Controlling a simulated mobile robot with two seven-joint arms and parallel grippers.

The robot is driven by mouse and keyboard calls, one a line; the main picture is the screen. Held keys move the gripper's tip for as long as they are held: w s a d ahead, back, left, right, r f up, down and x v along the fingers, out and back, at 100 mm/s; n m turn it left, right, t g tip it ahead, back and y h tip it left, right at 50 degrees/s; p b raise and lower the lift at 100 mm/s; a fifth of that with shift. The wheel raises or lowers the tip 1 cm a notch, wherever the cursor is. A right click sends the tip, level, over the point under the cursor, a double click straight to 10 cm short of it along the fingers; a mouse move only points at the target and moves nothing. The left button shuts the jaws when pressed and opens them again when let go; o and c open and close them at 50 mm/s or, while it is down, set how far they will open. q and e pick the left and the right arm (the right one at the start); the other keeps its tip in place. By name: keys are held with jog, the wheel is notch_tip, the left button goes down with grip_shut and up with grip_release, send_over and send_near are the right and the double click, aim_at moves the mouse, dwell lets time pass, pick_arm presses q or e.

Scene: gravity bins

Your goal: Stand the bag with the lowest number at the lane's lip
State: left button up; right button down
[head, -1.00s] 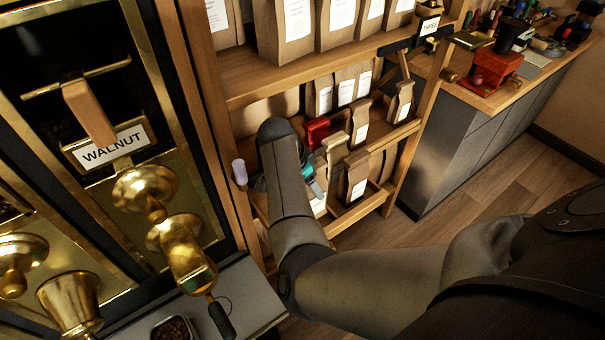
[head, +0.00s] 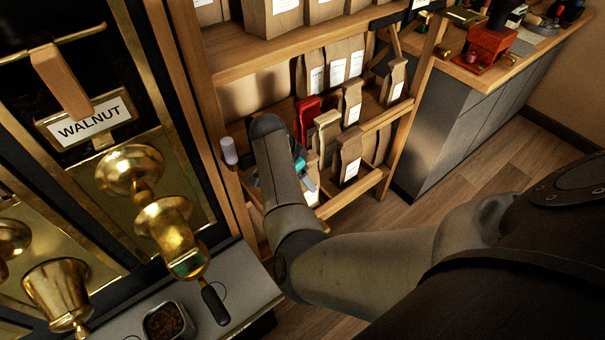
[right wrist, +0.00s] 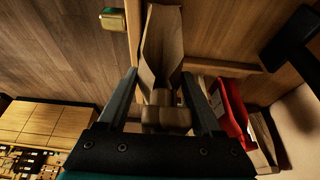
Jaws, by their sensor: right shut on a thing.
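My right gripper (right wrist: 163,95) is shut on a brown kraft bag (right wrist: 163,45), which stands between its fingers in the right wrist view. In the head view my right forearm hides most of this gripper; a teal part shows beside a kraft bag (head: 326,136) that appears to be the held one. My left gripper is not in view.
A red object (head: 306,116) stands close behind the gripper; it also shows in the right wrist view (right wrist: 234,108). Wooden shelf posts (head: 414,105) flank the bags. A brass dispenser labelled WALNUT (head: 90,124) is at the left. Open floor (head: 465,150) lies right of the shelf.

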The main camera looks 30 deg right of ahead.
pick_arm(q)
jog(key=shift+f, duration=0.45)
pick_arm(e)
jog(key=shift+f, duration=0.6)
pick_arm(q)
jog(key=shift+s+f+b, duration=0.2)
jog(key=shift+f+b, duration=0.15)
jog(key=shift+b, duration=0.2)
pick_arm(e)
jog(key=shift+f, duration=0.5)
grip_release()
